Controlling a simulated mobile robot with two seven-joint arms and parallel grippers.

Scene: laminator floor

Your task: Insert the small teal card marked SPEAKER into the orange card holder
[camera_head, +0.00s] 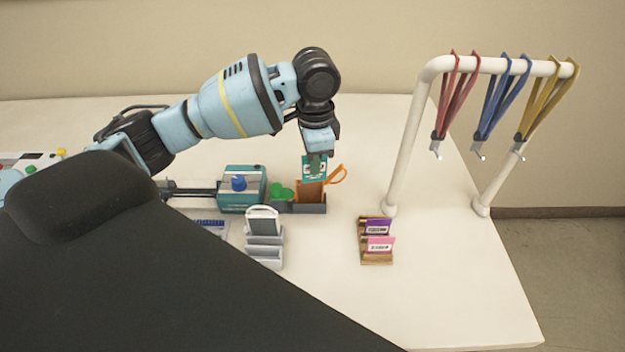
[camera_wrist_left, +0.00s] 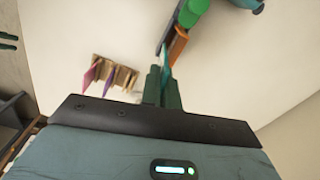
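My left gripper (camera_head: 316,158) reaches down from above, shut on the upper part of the teal card (camera_head: 309,170), which hangs upright. The card's white print is too small to read. The orange card holder (camera_head: 309,194) stands upright in a dark tray (camera_head: 316,208), directly below the card. In the left wrist view the gripper's fingers (camera_wrist_left: 163,82) are together on the teal card (camera_wrist_left: 166,62), seen edge-on, with the orange holder (camera_wrist_left: 178,46) just beyond. I cannot tell whether the card's lower edge is inside the holder's mouth. My right gripper is not in view.
A green piece (camera_head: 282,192) and a teal device with a blue knob (camera_head: 242,190) are left of the holder. A grey stand (camera_head: 264,245) and a wooden rack (camera_head: 376,257) with purple and pink cards are nearer. A white rail (camera_head: 403,150) with lanyards stands right.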

